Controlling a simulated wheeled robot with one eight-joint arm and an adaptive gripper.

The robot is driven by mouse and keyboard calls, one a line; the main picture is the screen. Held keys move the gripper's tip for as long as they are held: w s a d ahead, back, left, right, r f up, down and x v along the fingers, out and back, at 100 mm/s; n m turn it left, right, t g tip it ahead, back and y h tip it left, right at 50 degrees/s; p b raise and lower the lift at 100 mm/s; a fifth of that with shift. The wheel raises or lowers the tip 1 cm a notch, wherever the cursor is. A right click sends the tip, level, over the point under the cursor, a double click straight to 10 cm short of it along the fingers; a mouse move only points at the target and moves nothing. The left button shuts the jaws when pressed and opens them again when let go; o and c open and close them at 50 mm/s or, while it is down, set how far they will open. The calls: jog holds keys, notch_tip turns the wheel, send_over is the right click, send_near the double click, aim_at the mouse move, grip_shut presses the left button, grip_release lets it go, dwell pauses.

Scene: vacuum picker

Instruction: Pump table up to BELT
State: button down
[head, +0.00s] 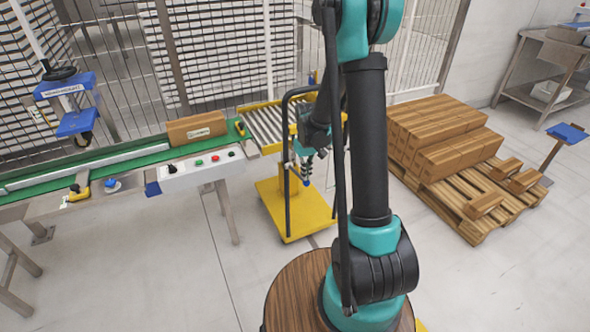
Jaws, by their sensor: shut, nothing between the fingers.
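The lift table is yellow, with a roller top (268,124) at the right end of the green conveyor belt (130,157) and a yellow base plate (303,225) on the floor. Its top looks near the belt's height, but I cannot tell whether they are level. A black tube handle frame (287,190) stands at its near side. My gripper (305,178) is small and partly hidden beside this frame, over the base plate; its fingers look together and hold nothing. I cannot tell whether it touches the table. My arm hides the table's right side, and no pump pedal shows clearly.
A cardboard box (196,128) stands on the belt's right end. A control panel (205,166) with buttons is on the conveyor's near side. A pallet (470,216) with stacked boxes (440,138) stands right. A wire fence closes off the back. Floor front left is clear.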

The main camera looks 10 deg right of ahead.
jog(key=shift+s+d+f, duration=0.1)
jog(key=shift+s+f, duration=0.1)
jog(key=shift+f, duration=0.55)
jog(key=shift+s+f, duration=0.15)
jog(key=shift+f, duration=0.55)
jog(key=shift+f, duration=0.25)
